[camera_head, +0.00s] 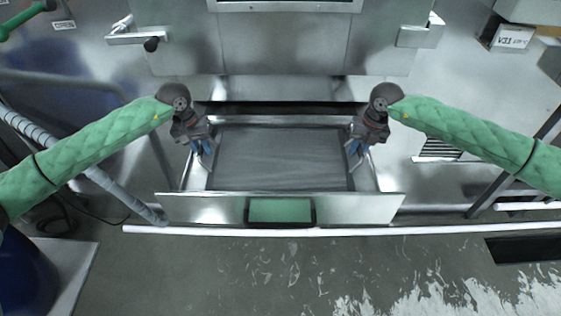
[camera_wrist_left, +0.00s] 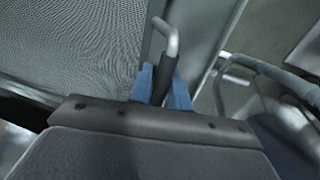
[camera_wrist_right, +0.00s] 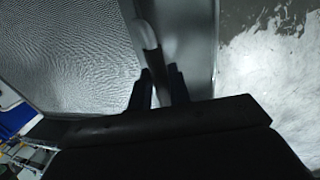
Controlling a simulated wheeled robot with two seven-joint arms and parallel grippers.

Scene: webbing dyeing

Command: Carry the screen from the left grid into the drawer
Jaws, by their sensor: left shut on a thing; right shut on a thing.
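The screen (camera_head: 280,160) is a grey mesh panel in a light frame. It lies flat within the open drawer (camera_head: 215,209) in the head view; whether it rests on the drawer's bottom I cannot tell. My left gripper (camera_head: 207,150) is shut on the screen's left handle (camera_wrist_left: 168,45), a pale bar with a dark grip between blue fingers. My right gripper (camera_head: 355,150) is shut on the screen's right handle (camera_wrist_right: 146,36). The mesh also shows in the left wrist view (camera_wrist_left: 75,45) and in the right wrist view (camera_wrist_right: 65,55).
The drawer's metal front has a green central panel (camera_head: 280,210). A white pipe (camera_head: 330,231) runs along the floor before it. A steel machine body (camera_head: 280,45) stands behind. Blue barrels and a hose (camera_head: 80,165) are at the left. The floor in front is clear.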

